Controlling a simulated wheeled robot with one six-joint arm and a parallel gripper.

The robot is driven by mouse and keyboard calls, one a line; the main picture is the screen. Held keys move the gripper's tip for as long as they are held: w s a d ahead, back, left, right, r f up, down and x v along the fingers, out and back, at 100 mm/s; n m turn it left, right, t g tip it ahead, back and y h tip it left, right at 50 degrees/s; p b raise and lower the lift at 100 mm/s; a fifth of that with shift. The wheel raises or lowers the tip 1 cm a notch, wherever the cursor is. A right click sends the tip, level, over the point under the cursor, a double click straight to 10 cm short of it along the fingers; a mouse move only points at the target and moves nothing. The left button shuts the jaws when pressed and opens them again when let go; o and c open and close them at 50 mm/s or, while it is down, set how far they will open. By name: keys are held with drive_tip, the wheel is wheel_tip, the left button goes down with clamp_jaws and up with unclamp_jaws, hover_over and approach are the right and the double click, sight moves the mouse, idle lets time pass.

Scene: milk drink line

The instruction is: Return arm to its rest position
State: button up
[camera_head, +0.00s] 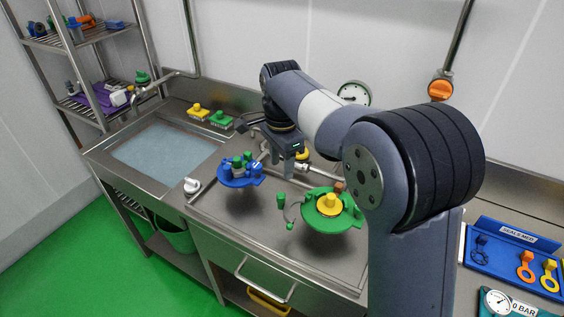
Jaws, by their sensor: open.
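My gripper (277,156) hangs at the end of my arm above the steel counter, near the picture's middle. It points downward and is open, with nothing seen between its fingers. It is to the right of a blue round fitting (239,180) with green parts on it. It is to the upper left of a green round fitting (318,219) with a yellow knob (328,204). My arm reaches in from the right and hides part of the counter and wall behind it.
A sink (165,148) with water is at left, with a yellow block (197,110) and a green block (221,118) behind it. A blue seal tray (477,258) and a gauge (497,302) are at right. A wire shelf (104,33) stands far left.

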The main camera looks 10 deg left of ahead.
sight(282, 197)
drive_tip(key=shift+f, duration=0.1)
wheel_tip(282, 197, down, 10)
drive_tip(key=shift+f+p, duration=0.15)
drive_tip(key=shift+p, duration=0.5)
drive_tip(key=shift+f, duration=0.2)
drive_tip(key=shift+s+d, duration=0.15)
drive_tip(key=shift+s, duration=0.05)
drive_tip(key=shift+w+r, duration=0.1)
drive_tip(key=shift+w, duration=0.05)
